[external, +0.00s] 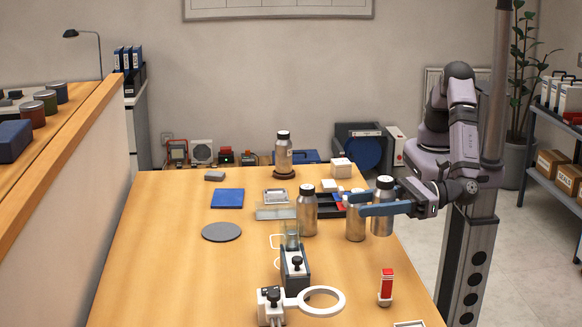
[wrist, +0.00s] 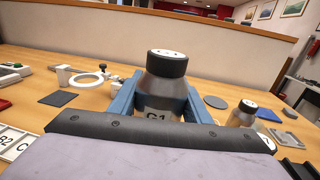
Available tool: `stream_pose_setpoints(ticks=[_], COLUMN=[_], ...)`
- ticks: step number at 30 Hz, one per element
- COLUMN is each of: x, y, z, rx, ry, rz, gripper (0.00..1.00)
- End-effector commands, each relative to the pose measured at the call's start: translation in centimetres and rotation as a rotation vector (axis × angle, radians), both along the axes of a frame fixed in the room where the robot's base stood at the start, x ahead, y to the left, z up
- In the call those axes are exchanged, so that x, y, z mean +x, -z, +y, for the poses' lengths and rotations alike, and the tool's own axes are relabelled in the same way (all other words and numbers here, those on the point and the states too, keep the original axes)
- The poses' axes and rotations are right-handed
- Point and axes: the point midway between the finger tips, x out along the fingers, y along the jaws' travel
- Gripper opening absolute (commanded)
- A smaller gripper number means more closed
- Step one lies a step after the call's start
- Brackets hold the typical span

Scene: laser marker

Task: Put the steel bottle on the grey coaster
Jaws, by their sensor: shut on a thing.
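My gripper (external: 384,207) is at the right side of the table, its blue fingers shut around a steel bottle (external: 382,225) with a black cap. The bottle is upright; I cannot tell whether its base touches the table. In the wrist view the held bottle (wrist: 160,90) stands between the fingers, with a partly hidden "G1" mark. The round grey coaster (external: 221,232) lies bare on the left half of the table, apart from my gripper. It also shows in the wrist view (wrist: 215,102), beyond the held bottle to the right.
Similar bottles stand at the middle (external: 307,215), beside the held one (external: 356,225), and on a dark round base at the back (external: 283,158). A blue square (external: 228,198) lies behind the coaster. A clamp fixture (external: 294,265), white ring (external: 322,312) and red-white object (external: 386,287) stand in front.

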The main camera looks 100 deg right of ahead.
Motion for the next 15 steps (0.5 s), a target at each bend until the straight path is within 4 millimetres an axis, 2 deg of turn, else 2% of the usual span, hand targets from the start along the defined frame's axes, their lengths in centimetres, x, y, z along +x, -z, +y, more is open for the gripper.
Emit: stream_pose_setpoints(ticks=[8,15], x=[0.0,0.0], y=[-0.9,-4.3], z=[0.0,0.0], rx=[0.002,0.004], ry=[0.000,0.001], rz=[-0.001,-0.001], gripper=[0.18,0.18])
